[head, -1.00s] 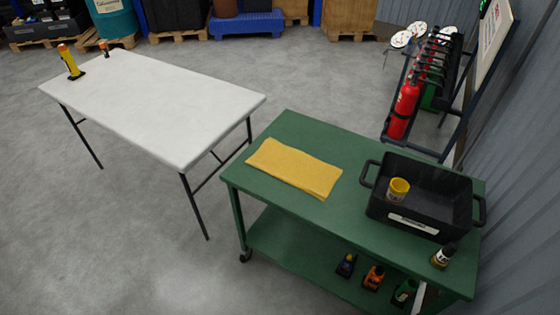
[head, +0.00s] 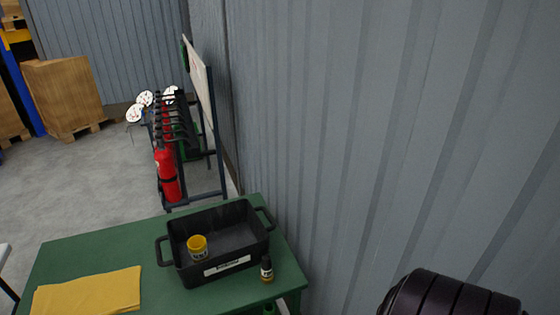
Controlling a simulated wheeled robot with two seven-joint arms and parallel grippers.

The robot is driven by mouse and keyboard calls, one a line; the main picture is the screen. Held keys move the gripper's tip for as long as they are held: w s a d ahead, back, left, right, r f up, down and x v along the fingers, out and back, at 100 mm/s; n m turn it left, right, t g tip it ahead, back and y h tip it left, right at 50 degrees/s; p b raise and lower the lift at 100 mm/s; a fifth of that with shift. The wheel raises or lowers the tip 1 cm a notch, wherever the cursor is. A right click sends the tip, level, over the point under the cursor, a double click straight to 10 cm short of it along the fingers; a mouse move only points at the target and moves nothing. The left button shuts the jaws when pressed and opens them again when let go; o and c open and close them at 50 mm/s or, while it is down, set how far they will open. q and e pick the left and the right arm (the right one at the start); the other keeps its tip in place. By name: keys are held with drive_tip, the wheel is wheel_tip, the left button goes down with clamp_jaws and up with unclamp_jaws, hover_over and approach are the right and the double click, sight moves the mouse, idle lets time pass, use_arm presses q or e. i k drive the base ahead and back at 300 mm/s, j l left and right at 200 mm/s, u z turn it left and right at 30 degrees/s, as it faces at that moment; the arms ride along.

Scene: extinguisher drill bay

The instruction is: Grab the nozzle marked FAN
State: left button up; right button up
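I cannot make out a nozzle marked FAN in this view. A black bin (head: 178,270) with two side handles and a white label stands on the green cart (head: 150,238). A small yellow tub (head: 197,247) with a dark-lettered label sits inside the bin at its left; the lettering is too small to read. A small dark bottle (head: 266,269) with a yellowish label stands on the cart, just right of the bin. Neither of my grippers is in view.
A folded yellow cloth (head: 88,291) lies on the cart's left. Red extinguishers (head: 166,172) hang on a rack behind the cart, with round white gauges (head: 134,113) at its left. A grey corrugated wall (head: 370,130) closes off the right side.

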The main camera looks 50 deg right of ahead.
sight(267, 275)
drive_tip(key=z, duration=1.35)
